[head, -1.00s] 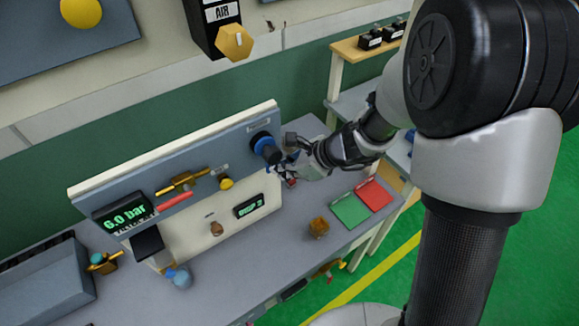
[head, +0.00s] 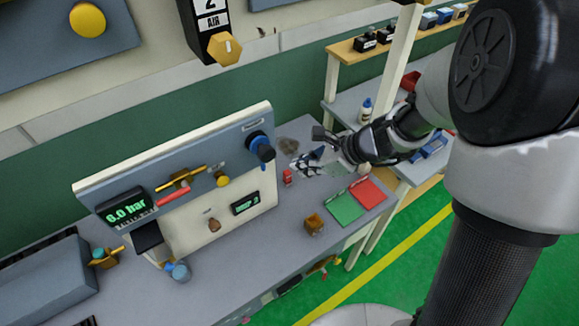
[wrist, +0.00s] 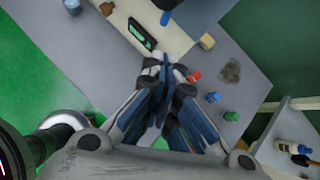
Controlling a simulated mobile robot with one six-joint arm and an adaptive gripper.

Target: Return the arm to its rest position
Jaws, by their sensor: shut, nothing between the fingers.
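My gripper (head: 308,163) is shut and empty. In the head view it hangs in the air above the right end of the grey bench (head: 235,280), to the right of the blue knob (head: 261,147) on the panel and apart from it. In the wrist view the closed fingers of my gripper (wrist: 163,62) point toward the panel's edge, with the bench below. My arm reaches in from the right of the head view.
A panel (head: 172,165) with a "6.0 bar" display stands on the bench. Green (head: 345,208) and red (head: 368,191) mats and a brown cube (head: 314,224) lie at its right. Small red, blue and green items (wrist: 213,97) sit below the gripper. A shelf (head: 362,110) stands behind right.

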